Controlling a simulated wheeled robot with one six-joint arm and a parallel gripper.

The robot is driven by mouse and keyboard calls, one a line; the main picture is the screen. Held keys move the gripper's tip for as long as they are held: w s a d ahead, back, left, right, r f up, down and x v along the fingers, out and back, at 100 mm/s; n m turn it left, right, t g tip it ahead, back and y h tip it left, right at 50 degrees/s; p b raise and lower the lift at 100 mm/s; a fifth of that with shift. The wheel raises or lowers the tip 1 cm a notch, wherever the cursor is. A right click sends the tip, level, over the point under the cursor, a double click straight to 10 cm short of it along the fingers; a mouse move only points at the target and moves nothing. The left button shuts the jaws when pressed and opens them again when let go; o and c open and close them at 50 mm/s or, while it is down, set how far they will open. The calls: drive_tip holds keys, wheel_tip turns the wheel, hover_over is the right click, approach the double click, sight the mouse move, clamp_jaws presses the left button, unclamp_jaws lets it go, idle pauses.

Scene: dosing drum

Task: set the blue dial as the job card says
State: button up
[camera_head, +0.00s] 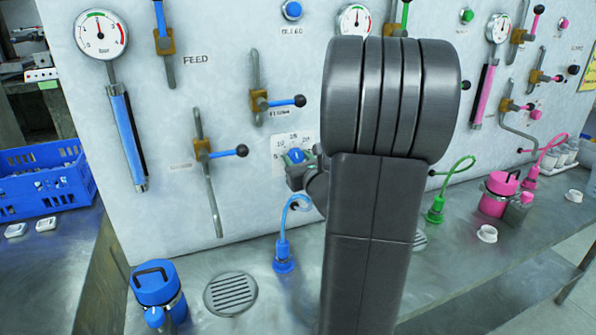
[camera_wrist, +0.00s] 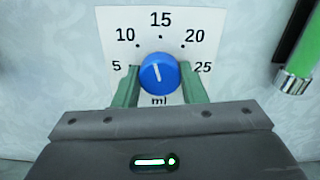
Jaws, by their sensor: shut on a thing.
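The blue dial (camera_wrist: 158,73) is mounted on a white scale plate (camera_wrist: 112,22) marked 5, 10, 15, 20 and 25 ml. Its white pointer line points up and slightly left, near the 15 mark. My gripper (camera_wrist: 160,79) has its green fingers on the left and right sides of the dial, shut on it. In the head view the dial (camera_head: 295,155) shows just left of my arm, with my gripper (camera_head: 297,161) at it. My arm hides part of the plate there. No readable job card shows.
A green tube (camera_wrist: 302,62) is right of the dial. A blue hose (camera_head: 282,240), blue canister (camera_head: 157,285) and drain (camera_head: 230,294) are on the bench below.

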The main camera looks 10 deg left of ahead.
drive_tip(key=n+b, duration=0.1)
drive_tip(key=b, duration=0.1)
drive_tip(key=n+b, duration=0.3)
drive_tip(key=shift+f+b, duration=0.25)
drive_tip(key=shift+b, duration=0.05)
drive_tip(key=shift+r+n+b, duration=0.2)
drive_tip(key=shift+n+b, duration=0.7)
drive_tip(key=shift+b, duration=0.25)
drive_tip(key=o, duration=1)
drive_tip(key=shift+d, duration=0.1)
drive_tip(key=v, duration=1.3)
drive_tip(key=shift+s+d, duration=0.2)
drive_tip(key=shift+s, duration=0.15)
